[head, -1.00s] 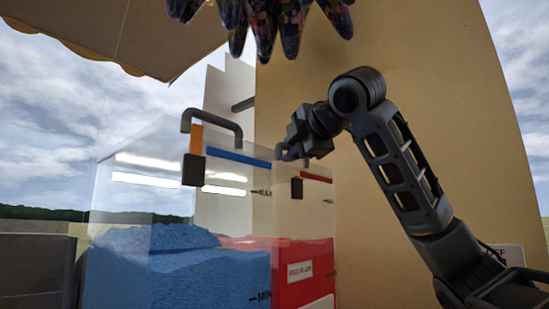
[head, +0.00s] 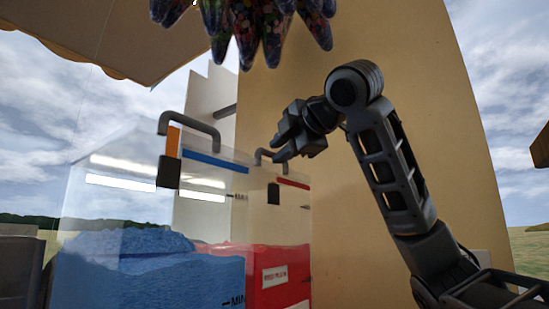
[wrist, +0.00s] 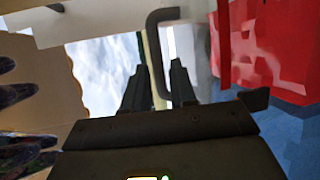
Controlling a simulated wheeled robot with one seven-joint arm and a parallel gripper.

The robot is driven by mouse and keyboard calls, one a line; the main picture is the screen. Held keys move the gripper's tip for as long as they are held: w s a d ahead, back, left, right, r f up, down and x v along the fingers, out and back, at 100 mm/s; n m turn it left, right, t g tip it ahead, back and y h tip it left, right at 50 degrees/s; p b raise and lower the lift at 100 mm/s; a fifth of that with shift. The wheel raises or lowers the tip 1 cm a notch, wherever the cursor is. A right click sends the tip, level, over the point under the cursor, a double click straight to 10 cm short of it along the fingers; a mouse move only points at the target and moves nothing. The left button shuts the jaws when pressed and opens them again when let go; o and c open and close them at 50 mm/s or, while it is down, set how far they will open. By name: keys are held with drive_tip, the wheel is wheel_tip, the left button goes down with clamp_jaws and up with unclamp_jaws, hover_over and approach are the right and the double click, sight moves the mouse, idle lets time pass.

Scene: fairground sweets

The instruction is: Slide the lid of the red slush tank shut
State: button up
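The red slush tank (head: 283,232) is a clear box of red slush behind the blue one in the head view. A grey bent handle (head: 262,153) rises at its top, beside a red strip (head: 292,183) and a dark tab. My gripper (head: 279,149) is at this handle's right side, above the tank. In the wrist view my gripper (wrist: 158,82) is open, and the handle (wrist: 155,45) shows between its two fingers. I cannot tell whether they touch it. The clear lid is hard to make out, so its position is unclear. Red slush (wrist: 262,50) shows at the right.
The blue slush tank (head: 120,271) stands nearer at the left, with its own grey handle (head: 190,126) standing up. Dark speckled cones (head: 262,25) hang overhead. A tan curved panel (head: 420,115) stands behind my arm. An awning (head: 120,35) is at upper left.

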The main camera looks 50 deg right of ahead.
drive_tip(key=shift+b+v, duration=0.35)
drive_tip(key=shift+v, duration=1.8)
